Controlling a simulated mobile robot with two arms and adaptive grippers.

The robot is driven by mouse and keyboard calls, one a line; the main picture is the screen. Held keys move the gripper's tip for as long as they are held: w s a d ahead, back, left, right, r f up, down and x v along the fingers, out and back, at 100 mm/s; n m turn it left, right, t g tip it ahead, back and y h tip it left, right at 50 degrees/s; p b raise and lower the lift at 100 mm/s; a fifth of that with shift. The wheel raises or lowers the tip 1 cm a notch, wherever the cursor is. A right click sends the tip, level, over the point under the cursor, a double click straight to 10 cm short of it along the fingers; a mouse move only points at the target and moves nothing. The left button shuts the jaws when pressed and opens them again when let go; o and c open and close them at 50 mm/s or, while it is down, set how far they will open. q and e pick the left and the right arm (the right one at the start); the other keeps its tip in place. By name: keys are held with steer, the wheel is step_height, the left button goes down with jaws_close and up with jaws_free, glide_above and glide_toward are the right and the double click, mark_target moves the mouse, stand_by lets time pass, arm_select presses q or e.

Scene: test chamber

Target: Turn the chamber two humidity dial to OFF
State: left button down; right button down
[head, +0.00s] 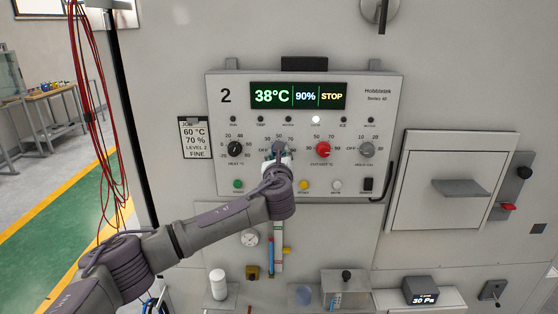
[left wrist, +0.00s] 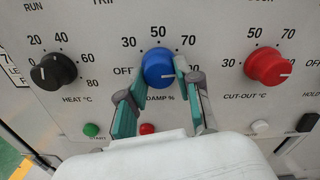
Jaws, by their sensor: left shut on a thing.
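The chamber two panel (head: 215,125) carries a blue humidity dial (left wrist: 158,66) labelled DAMP %, with OFF at its left and 30, 50 and 70 around its top. Its white pointer line appears to point right, away from OFF; the mark there is hidden by a finger. My left gripper (left wrist: 160,78) has its teal fingers on either side of this dial and is shut on it. In the head view my left gripper (head: 278,153) and wrist cover most of the dial. The display (head: 298,96) reads 38°C, 90% and STOP. My right gripper is not in view.
A black heat dial (left wrist: 54,71) is left of the blue one, a red cut-out dial (left wrist: 268,67) right. Below are a green button (left wrist: 91,129) and a red button (left wrist: 147,129). A job card (head: 195,139) hangs left of the panel. Red cables (head: 88,80) hang at the left.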

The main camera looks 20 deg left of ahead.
arm_select(q)
steer(key=shift+m+b, duration=7)
steer(key=shift+m, duration=10.5)
steer(key=shift+f, duration=0.1)
steer(key=c, duration=0.8)
jaws_free()
steer(key=shift+r, duration=0.2)
